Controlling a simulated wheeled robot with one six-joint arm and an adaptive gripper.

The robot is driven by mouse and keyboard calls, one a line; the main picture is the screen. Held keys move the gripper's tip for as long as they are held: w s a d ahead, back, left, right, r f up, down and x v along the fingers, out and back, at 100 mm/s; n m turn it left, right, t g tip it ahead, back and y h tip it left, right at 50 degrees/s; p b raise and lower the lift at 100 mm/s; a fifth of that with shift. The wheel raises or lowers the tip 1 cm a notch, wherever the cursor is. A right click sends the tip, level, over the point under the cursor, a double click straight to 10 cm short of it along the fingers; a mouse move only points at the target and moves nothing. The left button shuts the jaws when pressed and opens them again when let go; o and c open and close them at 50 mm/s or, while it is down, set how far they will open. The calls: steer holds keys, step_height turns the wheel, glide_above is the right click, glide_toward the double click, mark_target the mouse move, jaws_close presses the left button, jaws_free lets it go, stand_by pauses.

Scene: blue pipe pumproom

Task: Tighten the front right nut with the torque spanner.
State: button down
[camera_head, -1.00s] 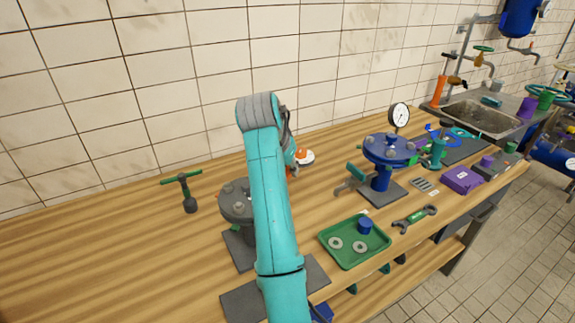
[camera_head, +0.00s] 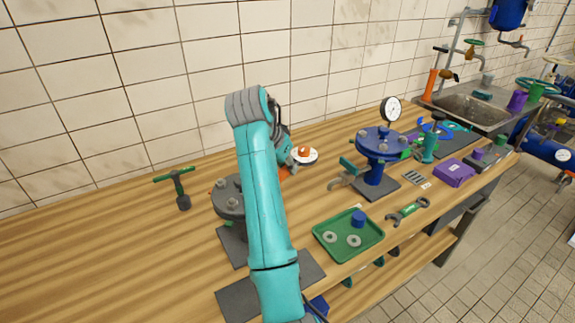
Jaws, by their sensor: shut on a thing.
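My gripper (camera_head: 290,160) is mostly hidden behind my teal arm. It is shut on what looks like the torque spanner (camera_head: 307,157), of which an orange part and a white round dial show just right of the arm. The spanner's working end is hidden. A dark grey flange (camera_head: 227,200) with bolts and nuts stands on a plate left of my arm, and its right side is covered by the arm. A blue flange (camera_head: 380,146) with several grey nuts stands to the right on its own stand. I cannot tell which nut is the front right one.
A green tray (camera_head: 330,253) holds rings and a blue cup. An open-ended spanner (camera_head: 408,211) lies right of it. A green T-handled tool (camera_head: 181,187) stands at left. A dial gauge (camera_head: 391,109) rises behind the blue flange. The bench's left (camera_head: 90,255) is clear.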

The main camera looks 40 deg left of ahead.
steer(key=shift+a+n+y, duration=0.3)
steer(key=shift+a+n, duration=0.15)
steer(key=shift+n, duration=0.15)
steer(key=shift+r, duration=0.4)
steer(key=shift+r, duration=1.7)
